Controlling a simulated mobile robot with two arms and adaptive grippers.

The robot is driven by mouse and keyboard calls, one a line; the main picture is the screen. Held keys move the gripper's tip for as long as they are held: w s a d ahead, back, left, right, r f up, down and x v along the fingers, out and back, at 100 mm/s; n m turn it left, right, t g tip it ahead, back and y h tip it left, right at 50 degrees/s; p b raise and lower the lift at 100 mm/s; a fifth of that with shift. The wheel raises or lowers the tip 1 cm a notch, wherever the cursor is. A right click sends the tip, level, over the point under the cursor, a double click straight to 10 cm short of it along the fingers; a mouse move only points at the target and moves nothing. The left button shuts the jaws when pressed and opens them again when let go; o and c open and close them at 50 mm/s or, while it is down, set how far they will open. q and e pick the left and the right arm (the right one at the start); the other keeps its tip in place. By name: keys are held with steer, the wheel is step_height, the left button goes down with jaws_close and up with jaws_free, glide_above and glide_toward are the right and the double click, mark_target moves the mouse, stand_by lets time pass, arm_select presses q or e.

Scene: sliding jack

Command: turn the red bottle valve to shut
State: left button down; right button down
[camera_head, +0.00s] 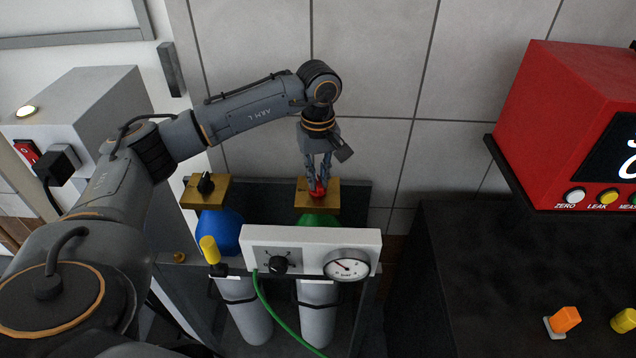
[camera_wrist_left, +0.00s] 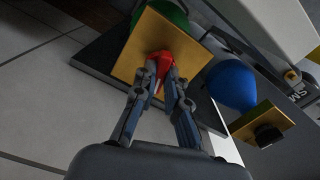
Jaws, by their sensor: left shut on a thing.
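The red bottle valve (camera_head: 318,191) sits on a brass block (camera_head: 304,200) on top of the green-shouldered bottle (camera_head: 318,219). My left gripper (camera_head: 319,182) comes down on it from above, with its fingers shut on the red valve. In the left wrist view the red valve (camera_wrist_left: 163,66) shows between the fingertips of the left gripper (camera_wrist_left: 160,76), against the brass plate (camera_wrist_left: 135,50). The fingers cover part of the valve, so its exact turn angle is hard to tell. My right gripper is not in view.
A blue-shouldered bottle (camera_head: 219,230) with a black knob (camera_head: 205,183) stands to the left. A white panel (camera_head: 310,240) with a dial and gauge (camera_head: 346,265) is in front. A red box (camera_head: 565,115) and a dark bench (camera_head: 490,270) are at right.

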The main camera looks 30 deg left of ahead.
mark_target(318, 181)
arm_select(q)
steer(key=shift+m+b, duration=0.7)
steer(key=shift+m, duration=0.9)
steer(key=c, duration=1.4)
jaws_free()
step_height(318, 181, up, 12)
steer(key=shift+r, duration=0.1)
